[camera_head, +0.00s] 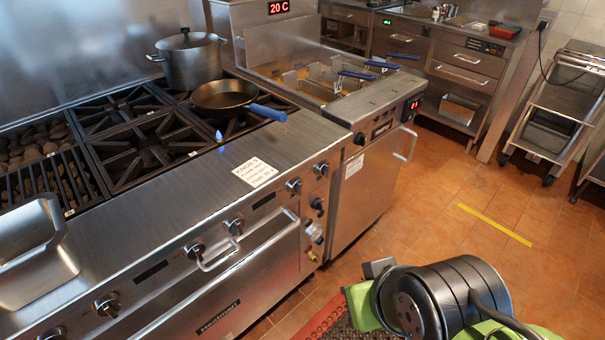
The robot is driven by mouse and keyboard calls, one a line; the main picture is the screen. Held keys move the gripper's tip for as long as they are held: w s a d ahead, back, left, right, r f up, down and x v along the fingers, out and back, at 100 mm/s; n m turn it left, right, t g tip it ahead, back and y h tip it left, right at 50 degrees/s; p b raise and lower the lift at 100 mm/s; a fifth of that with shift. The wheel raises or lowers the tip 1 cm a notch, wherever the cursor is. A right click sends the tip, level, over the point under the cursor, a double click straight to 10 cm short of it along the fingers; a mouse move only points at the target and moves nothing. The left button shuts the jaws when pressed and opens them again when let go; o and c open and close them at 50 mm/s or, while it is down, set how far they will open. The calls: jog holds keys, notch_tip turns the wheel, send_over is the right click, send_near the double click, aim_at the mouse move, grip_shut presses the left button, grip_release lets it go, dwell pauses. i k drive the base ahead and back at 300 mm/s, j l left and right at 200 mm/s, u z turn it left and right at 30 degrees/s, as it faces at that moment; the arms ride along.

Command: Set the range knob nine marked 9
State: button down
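The steel range (170,190) fills the left side, with a row of several dark knobs along its sloped front edge. From near to far I see a knob (108,305), another knob (195,251), a knob beside it (234,226), and two at the right end, a knob (293,186) and the last knob (320,169). Number marks on the knobs are too small to read, so I cannot tell which is nine. A white label (256,171) lies on the ledge; its top line seems to begin with "KNOB". My arm shows at lower right, but no gripper fingers are visible.
A frying pan (224,95) and a lidded pot (189,60) stand on the burners. Oven handles (222,258) stick out below the knobs. The fryer (370,165) adjoins the range's right end. Tiled floor (450,225) is open at right, before a steel cart (560,110).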

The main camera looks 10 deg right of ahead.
aim_at(295, 187)
jog(key=i+j+u, duration=0.35)
jog(key=i+j, duration=0.35)
